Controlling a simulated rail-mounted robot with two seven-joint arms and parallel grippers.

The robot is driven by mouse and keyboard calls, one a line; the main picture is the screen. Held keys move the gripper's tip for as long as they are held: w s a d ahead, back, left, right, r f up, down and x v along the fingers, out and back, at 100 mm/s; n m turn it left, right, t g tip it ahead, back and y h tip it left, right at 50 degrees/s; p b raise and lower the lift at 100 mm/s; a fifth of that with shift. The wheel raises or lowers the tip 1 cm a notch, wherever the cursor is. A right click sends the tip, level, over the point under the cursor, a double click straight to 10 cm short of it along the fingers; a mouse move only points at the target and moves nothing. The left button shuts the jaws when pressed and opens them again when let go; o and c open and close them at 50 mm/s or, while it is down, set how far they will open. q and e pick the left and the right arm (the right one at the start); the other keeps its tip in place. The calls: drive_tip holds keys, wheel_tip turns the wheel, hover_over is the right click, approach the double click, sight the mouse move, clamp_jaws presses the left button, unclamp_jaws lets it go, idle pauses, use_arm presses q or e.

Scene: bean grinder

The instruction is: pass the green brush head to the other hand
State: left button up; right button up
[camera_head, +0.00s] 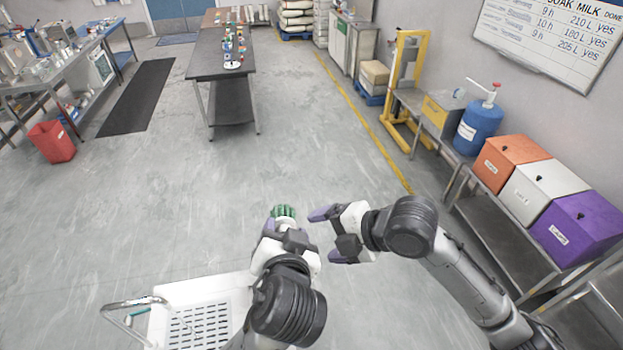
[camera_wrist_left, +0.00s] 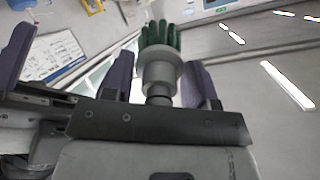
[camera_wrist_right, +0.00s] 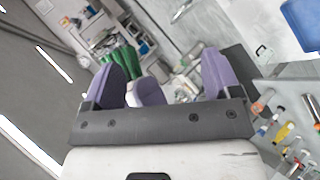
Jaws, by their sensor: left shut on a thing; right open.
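In the left wrist view the bristles (camera_wrist_left: 160,36) stick out past the purple fingers. My right gripper (camera_head: 329,234) is open and empty just to the right of the left one, its fingers facing left. In the right wrist view the green bristles (camera_wrist_right: 119,56) show partly behind a right finger, and a purple left fingertip (camera_wrist_right: 149,91) appears between the right fingers.
A white sink tray (camera_head: 175,300) with a curved metal tap is below left. Orange, white and purple boxes (camera_head: 577,228) and a blue drum (camera_head: 477,128) stand on the bench at right. The floor ahead is clear up to a dark table (camera_head: 215,68).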

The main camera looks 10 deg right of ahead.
drive_tip(key=w+a+r+n+g+h, duration=0.1)
drive_tip(key=w+a+r+n+g, duration=0.15)
drive_tip(key=r, duration=0.25)
drive_tip(key=n+g+h, duration=0.2)
drive_tip(key=n+h, duration=0.1)
drive_tip(key=n, duration=0.1)
approach(290, 210)
drive_tip(key=f, duration=0.1)
drive_tip(key=x, duration=1.1)
drive_tip(key=shift+w+a+f, duration=0.15)
drive_tip(key=shift+a+f, duration=0.05)
drive_tip(key=shift+a, duration=0.1)
